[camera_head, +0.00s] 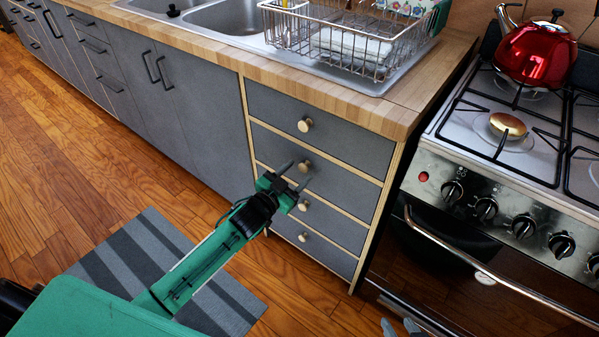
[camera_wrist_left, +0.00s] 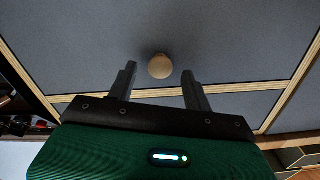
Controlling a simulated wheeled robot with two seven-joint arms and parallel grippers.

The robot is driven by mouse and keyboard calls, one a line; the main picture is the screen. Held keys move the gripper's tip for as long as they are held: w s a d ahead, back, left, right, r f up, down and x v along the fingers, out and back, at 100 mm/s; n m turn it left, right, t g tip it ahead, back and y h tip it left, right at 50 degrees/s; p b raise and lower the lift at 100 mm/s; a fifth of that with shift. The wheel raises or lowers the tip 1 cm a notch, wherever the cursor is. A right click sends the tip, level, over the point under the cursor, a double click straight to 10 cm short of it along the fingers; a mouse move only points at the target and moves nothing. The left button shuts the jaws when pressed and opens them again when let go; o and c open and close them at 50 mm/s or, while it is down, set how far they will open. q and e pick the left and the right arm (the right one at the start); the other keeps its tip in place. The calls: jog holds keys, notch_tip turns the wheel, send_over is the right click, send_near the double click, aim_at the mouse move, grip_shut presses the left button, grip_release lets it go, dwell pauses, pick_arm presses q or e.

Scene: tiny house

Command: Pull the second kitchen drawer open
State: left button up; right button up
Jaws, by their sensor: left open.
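The second kitchen drawer (camera_head: 340,181) is the second grey front from the top in the stack and is shut. Its round light knob (camera_head: 305,167) also shows in the left wrist view (camera_wrist_left: 160,66). My left gripper (camera_head: 295,174) is open in front of this drawer. In the left wrist view its fingertips (camera_wrist_left: 159,70) stand on either side of the knob, with gaps on both sides. The fingers are not closed on it, and I cannot tell the exact depth between tips and knob. My right gripper (camera_head: 400,326) shows only its grey tips at the bottom edge, apart and empty.
The top drawer (camera_head: 351,142) and the lower drawers are shut. A stove (camera_head: 490,195) with a long oven handle stands right of the drawers. The wooden counter (camera_head: 350,108) overhangs above. A striped grey rug (camera_head: 130,252) lies on the wooden floor under my left arm.

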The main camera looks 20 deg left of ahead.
pick_arm(q)
jog(key=shift+x, duration=1)
pick_arm(e)
jog(key=shift+a, duration=0.25)
